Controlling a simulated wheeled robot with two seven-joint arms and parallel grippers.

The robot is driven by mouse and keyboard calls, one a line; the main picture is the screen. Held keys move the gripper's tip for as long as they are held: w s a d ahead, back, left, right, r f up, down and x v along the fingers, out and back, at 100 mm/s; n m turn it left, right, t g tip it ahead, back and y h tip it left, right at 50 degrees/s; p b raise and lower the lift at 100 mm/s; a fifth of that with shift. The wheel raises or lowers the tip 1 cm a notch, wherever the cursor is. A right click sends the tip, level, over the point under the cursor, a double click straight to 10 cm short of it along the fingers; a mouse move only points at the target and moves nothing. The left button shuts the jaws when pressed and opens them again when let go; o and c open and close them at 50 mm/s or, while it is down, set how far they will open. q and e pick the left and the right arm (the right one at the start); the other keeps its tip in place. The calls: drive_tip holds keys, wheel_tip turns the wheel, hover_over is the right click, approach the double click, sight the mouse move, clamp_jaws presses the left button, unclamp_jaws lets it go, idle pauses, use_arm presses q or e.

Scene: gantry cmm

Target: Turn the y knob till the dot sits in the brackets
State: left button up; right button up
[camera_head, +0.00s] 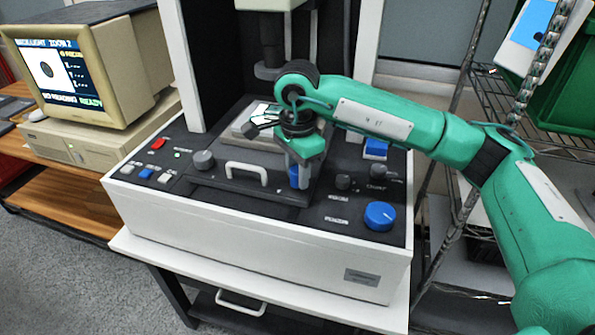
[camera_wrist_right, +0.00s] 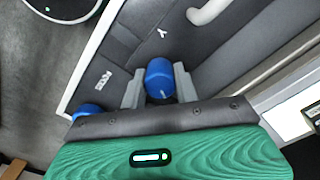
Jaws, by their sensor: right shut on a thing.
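The y knob is a small blue cylinder (camera_head: 294,178) on the machine's dark top panel, partly hidden by my right gripper (camera_head: 301,168). In the right wrist view, the y knob (camera_wrist_right: 160,74) sits between the two grey fingers of the right gripper (camera_wrist_right: 159,84), which is shut on it. A white letter Y is printed beside it. The monitor (camera_head: 56,72) at the left shows a pale field with a dark round dot and text that includes "READY". I cannot make out the brackets at this size. My left gripper is not in view.
A large blue knob (camera_head: 379,216) is at the panel's front right. A wire rack (camera_head: 480,160) stands at the right.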

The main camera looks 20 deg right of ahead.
drive_tip(key=shift+r, duration=0.15)
drive_tip(key=o, duration=1)
drive_tip(key=shift+d, duration=0.1)
drive_tip(key=shift+c, duration=0.2)
drive_tip(key=shift+r, duration=0.45)
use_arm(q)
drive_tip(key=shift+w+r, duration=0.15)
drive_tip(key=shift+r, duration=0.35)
use_arm(e)
wheel_tip(320, 180, up, 13)
drive_tip(key=shift+f, duration=0.15)
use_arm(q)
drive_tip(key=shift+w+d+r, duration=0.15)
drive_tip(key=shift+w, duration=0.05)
